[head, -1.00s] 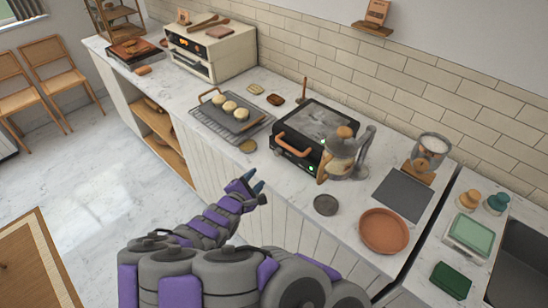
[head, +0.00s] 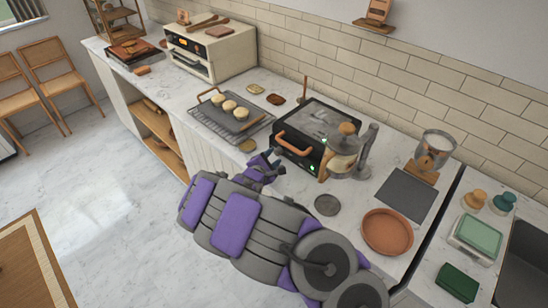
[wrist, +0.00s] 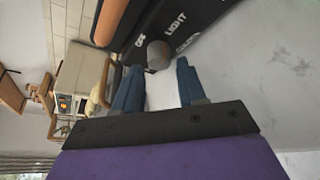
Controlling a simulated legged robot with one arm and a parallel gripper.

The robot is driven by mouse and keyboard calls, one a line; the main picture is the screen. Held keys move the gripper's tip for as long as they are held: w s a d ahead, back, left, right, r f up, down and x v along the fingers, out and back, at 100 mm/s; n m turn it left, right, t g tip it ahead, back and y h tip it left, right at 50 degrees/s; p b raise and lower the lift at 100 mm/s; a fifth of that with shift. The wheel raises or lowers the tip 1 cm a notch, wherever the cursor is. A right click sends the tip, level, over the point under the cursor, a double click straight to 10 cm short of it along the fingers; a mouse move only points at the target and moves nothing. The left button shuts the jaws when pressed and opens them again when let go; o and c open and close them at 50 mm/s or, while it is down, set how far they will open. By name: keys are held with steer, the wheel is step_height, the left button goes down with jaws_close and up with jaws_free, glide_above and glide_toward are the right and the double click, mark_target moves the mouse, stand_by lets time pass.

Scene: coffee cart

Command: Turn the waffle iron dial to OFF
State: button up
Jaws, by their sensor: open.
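The waffle iron (head: 318,118) stands on the counter, black with a grey top and an orange-brown front handle (head: 294,143). Its black front panel fills the top of the wrist view. There the grey round dial (wrist: 158,54) shows, with white labels: one seems to read OFF to its left, LIGHT above right, and a third partly covered. My gripper (head: 277,163) is at the iron's front, below the handle. In the wrist view my gripper (wrist: 157,78) is open, its two blue fingers on either side below the dial. I cannot tell whether they touch it. The dial's pointer is not clear.
A glass jug (head: 343,155) with a wooden lid stands close at the iron's right front. A dark round disc (head: 327,205) and a terracotta dish (head: 387,232) lie farther right. A rack with a tray of pale rounds (head: 231,120) is left of the iron.

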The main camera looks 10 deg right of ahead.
mark_target(278, 152)
steer(key=shift+x, duration=1.25)
steer(key=shift+c, duration=0.3)
jaws_close()
steer(key=shift+r, duration=0.1)
